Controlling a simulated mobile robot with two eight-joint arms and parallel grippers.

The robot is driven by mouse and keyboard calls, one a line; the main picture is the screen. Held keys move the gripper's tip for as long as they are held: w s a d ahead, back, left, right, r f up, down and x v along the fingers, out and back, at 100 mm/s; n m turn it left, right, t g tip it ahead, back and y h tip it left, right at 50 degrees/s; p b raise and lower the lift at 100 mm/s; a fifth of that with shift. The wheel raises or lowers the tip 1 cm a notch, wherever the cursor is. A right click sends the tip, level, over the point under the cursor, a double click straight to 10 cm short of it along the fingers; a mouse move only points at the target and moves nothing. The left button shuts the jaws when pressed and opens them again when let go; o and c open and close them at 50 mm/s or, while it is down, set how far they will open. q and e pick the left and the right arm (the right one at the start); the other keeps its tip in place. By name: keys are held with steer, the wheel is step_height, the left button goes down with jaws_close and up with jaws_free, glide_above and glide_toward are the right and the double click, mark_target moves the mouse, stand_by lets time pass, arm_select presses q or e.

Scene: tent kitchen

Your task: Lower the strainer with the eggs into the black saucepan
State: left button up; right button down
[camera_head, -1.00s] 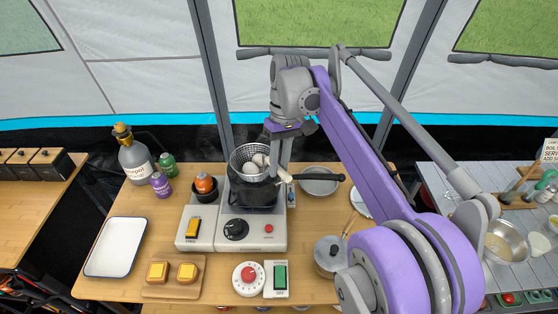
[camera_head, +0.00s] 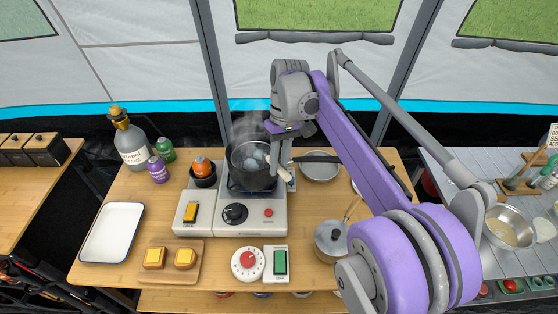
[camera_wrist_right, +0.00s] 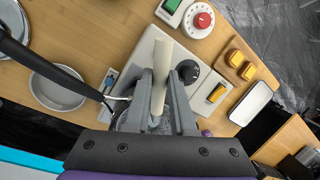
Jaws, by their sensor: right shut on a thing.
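The black saucepan (camera_head: 238,183) stands on the stove at the back of the table, its black handle pointing right. It steams. The strainer sits down inside the saucepan, with the pale eggs (camera_head: 262,158) showing in it; its mesh is hard to make out. My right gripper (camera_head: 279,172) is at the saucepan's right side, shut on the strainer's cream handle. In the right wrist view the handle (camera_wrist_right: 168,58) lies between the fingers (camera_wrist_right: 160,98), and my gripper hides most of the saucepan. My left gripper is out of view.
The stove (camera_head: 250,217) has a black knob. A red-dial timer (camera_head: 248,263), toast board (camera_head: 170,272) and white tray (camera_head: 112,232) lie in front and left.

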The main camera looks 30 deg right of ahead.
steer(key=shift+f+b, duration=0.3)
steer(key=shift+f, duration=0.4)
stand_by(0.6)
steer(key=c, duration=0.7)
jaws_free()
steer(key=p+v, duration=0.1)
steer(key=v, duration=0.9)
steer(key=shift+d+r, duration=0.1)
steer(key=shift+r, duration=0.3)
steer(key=shift+f, duration=0.1)
